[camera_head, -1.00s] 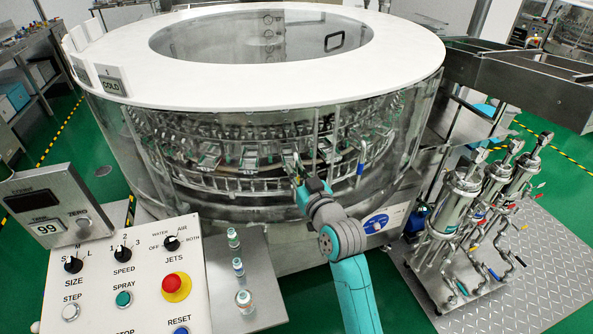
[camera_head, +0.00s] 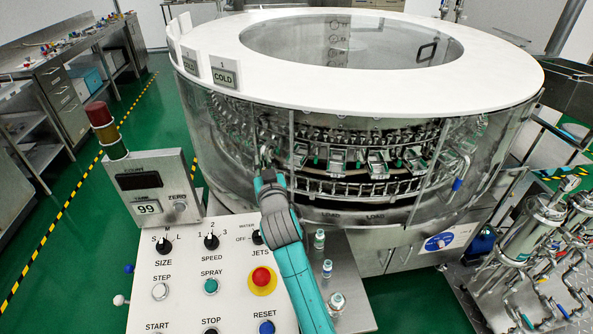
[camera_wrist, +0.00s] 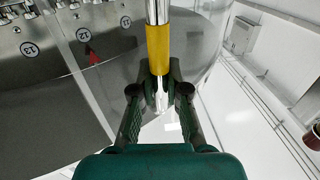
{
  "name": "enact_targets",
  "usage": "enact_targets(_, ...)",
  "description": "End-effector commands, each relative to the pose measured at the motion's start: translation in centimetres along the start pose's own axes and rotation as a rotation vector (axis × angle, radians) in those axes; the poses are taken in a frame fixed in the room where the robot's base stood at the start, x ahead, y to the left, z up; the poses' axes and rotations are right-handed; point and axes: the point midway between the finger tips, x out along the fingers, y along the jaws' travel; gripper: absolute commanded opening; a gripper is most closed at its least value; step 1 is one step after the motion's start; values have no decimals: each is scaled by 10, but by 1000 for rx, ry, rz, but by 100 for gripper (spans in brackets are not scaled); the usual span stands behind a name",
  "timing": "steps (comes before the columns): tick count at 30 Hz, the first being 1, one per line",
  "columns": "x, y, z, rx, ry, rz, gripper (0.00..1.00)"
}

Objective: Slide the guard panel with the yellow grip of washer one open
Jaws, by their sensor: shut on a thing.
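In the wrist view a chrome bar with a yellow grip (camera_wrist: 159,48) stands upright between my fingers. My gripper (camera_wrist: 158,100) is shut on this handle, with the fingers on the bar around the lower end of the yellow sleeve. In the head view my gripper (camera_head: 265,178) is at the left front of washer one (camera_head: 390,200), and the yellow grip is hard to make out behind it. The clear guard panel (camera_head: 240,135) stands at the left, and the carousel racks show plainly to its right, above the LOAD ledge.
A second handle with a blue grip (camera_head: 457,184) is at the right of the washer front. The control panel (camera_head: 185,260) stands close below and left of my arm. Small vials (camera_head: 327,268) stand on a steel shelf beside it. Pump units (camera_head: 550,230) are at the right.

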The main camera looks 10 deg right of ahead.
Motion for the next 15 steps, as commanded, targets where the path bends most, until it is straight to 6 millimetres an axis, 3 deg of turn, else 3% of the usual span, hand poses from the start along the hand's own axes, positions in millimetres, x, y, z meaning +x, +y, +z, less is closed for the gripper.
enact_targets(1,9,-15,0,-1,-1,-6,0)
enact_targets(6,33,-42,0,0,0,-4,0)
enact_targets(15,55,-66,0,1,0,-2,0)
